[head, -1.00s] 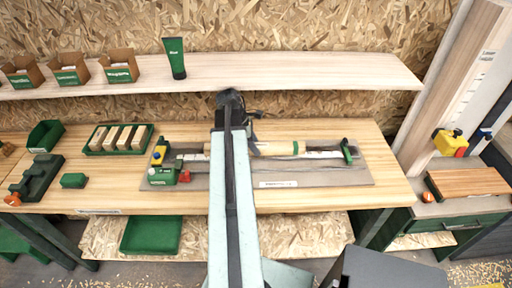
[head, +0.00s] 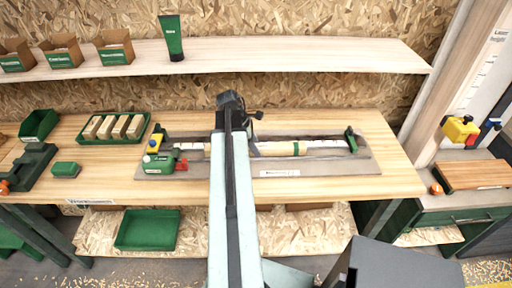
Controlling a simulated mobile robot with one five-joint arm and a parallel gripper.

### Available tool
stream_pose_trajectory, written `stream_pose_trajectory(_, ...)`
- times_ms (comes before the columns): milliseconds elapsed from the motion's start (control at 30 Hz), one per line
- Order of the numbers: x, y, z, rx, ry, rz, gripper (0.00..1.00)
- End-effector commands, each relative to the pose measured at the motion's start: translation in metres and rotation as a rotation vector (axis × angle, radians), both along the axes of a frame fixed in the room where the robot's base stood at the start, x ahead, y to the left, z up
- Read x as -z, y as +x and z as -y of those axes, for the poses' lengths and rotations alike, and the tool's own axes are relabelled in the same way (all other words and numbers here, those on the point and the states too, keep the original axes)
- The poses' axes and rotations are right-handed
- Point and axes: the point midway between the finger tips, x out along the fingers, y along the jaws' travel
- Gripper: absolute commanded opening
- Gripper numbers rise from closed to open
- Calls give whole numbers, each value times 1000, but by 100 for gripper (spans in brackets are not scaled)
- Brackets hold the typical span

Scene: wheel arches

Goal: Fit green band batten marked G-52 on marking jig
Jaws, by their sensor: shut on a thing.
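The marking jig (head: 330,167) is a long grey plate on the wooden bench, with a pale strip (head: 325,143) along it. A pale wooden batten with a green band (head: 275,149) lies lengthwise over the jig, overlapping the strip's line. My gripper (head: 235,132) is shut on the batten; my arm hides the jaws and the batten's left part. I cannot read G-52 or tell whether the batten touches the jig.
A green tray of wooden blocks (head: 91,138), a small green box (head: 66,169) and an open green bin (head: 39,125) are left of the jig. A shelf (head: 300,62) runs behind, carrying cartons and a green tube (head: 171,38). Bare bench lies in front of the jig.

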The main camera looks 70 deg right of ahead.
Motion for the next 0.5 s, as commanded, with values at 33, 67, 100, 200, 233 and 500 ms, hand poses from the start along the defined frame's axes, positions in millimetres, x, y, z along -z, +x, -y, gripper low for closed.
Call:
stream_pose_trajectory(33,4,-1,-4,4,16,5,0)
stream_pose_trajectory(67,4,-1,-4,4,16,5,45)
stream_pose_trajectory(100,4,-1,-5,5,17,5,56)
stream_pose_trajectory(200,5,0,-4,4,16,6,62)
stream_pose_trajectory(233,5,0,-4,4,15,6,62)
stream_pose_trajectory(500,5,0,-2,2,12,8,62)
